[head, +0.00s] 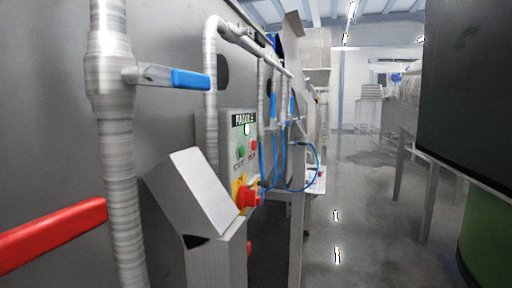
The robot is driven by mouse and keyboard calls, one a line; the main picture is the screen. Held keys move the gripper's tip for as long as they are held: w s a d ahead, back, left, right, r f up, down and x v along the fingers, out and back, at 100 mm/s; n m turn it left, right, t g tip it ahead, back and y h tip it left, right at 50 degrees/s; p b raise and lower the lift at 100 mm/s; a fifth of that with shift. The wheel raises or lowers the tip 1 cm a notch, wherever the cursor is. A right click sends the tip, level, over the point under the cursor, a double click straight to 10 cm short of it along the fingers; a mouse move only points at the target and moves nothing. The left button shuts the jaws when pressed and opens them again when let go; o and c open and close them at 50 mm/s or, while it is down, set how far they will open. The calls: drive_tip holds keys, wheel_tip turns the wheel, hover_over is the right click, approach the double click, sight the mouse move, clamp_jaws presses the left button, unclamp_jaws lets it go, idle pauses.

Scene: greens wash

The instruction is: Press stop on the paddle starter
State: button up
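The paddle starter (228,131) is a grey box fixed on the machine's side, left of the picture's middle, with a black PADDLE label (244,119) at its top. A green button (241,151) with START lettering under it is on the left of its face. A red button (254,146) is to its right, with small blurred lettering below. Lower down is a large red knob (249,197) on a yellow plate (238,190). A slant-topped grey metal housing (200,190) stands in front and hides the starter's lower left. My gripper is not in view.
A vertical steel pipe (122,190) with a red lever (50,235) and a blue lever (191,79) stands close on the left. Blue hoses (283,165) hang just right of the starter. The wet floor (355,210) is open at centre right. A large dark panel (470,90) blocks the upper right.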

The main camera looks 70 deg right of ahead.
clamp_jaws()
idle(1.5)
